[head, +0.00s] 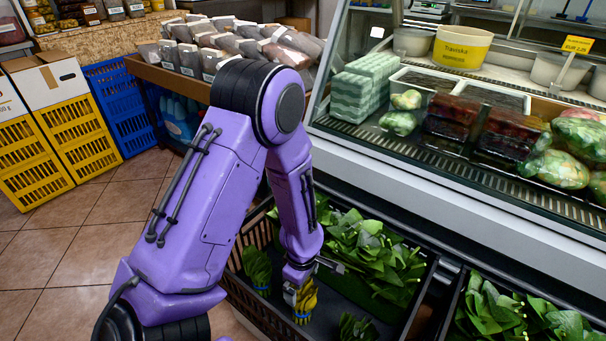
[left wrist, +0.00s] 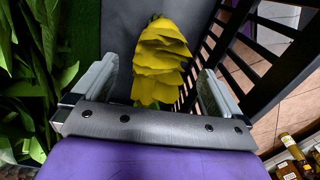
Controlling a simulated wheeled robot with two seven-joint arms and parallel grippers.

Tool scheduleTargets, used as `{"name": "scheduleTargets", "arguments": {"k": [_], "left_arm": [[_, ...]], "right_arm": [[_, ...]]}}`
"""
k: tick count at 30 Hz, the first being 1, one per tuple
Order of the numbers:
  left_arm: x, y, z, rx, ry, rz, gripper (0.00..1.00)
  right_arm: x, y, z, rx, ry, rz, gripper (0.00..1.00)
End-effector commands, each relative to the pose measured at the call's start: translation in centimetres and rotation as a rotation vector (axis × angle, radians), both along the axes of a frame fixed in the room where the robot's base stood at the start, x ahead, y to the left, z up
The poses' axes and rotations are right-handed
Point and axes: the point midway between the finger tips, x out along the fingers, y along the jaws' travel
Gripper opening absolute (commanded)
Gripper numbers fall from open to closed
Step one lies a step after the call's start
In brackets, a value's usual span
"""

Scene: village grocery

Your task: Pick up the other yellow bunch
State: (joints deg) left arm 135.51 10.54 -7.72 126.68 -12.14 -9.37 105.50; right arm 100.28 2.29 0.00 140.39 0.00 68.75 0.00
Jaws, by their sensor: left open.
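A yellow leafy bunch (head: 305,302) stands in the black crate (head: 258,315) below the display case, near the crate's front side. My left gripper (head: 302,280) points down right above it and partly hides it. In the left wrist view the yellow bunch (left wrist: 162,62) shows between the two open fingers of my left gripper (left wrist: 155,85). Nothing is clamped, and I see a gap on each side of the bunch. My right gripper is not in view.
Green bunches (head: 375,255) fill the back of the crate, with smaller green bunches (head: 257,267) (head: 355,328) at either side of the yellow one. The slatted crate wall (left wrist: 262,60) is close to the right finger. The glass case (head: 400,165) rises behind.

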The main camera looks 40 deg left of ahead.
Motion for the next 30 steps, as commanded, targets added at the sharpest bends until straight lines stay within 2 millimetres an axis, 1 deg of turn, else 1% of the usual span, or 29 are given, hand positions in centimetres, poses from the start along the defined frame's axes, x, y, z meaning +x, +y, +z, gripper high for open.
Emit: {"name": "scheduleTargets", "arguments": {"k": [1, 3, 6, 9, 14, 15, 17, 18, 20, 21, 22, 23, 28, 30], "left_arm": [[0.0, 0.0, -1.7, -0.001, 0.002, -0.001, 1.00], [0.0, 0.1, -3.1, -0.001, 0.002, -0.002, 1.00], [0.0, 0.1, -4.2, -0.001, 0.002, -0.004, 1.00], [0.1, 0.0, -4.5, -0.001, 0.001, -0.004, 1.00], [0.1, 0.0, -4.4, -0.001, 0.000, -0.005, 1.00], [0.1, 0.0, -4.4, -0.001, 0.000, -0.005, 0.94], [0.1, 0.0, -4.4, -0.001, 0.000, -0.005, 0.74], [0.1, 0.0, -4.4, -0.001, 0.000, -0.005, 0.61], [0.1, 0.0, -4.4, -0.001, 0.001, -0.005, 0.41], [0.1, 0.0, -4.4, -0.001, 0.001, -0.005, 0.28], [0.1, 0.0, -4.4, -0.001, 0.001, -0.005, 0.19], [0.1, 0.0, -4.4, -0.001, 0.000, -0.005, 0.12], [0.1, 0.0, -4.3, -0.001, 0.000, -0.005, 0.12], [0.1, 0.0, -3.8, -0.001, -0.001, -0.005, 0.12]], "right_arm": [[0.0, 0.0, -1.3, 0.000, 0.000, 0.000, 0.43], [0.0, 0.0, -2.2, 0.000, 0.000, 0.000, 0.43], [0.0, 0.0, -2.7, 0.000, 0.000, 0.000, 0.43], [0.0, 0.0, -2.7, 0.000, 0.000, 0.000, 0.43], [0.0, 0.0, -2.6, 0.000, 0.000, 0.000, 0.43], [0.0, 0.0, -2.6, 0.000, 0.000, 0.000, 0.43], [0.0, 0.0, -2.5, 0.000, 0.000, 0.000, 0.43], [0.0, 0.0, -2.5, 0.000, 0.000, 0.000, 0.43], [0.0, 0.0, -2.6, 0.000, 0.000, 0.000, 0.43], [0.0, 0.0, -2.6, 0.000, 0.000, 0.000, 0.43], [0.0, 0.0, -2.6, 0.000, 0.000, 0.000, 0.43], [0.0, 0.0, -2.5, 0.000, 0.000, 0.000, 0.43], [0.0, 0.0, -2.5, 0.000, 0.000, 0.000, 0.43], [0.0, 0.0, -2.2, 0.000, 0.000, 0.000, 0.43]]}}
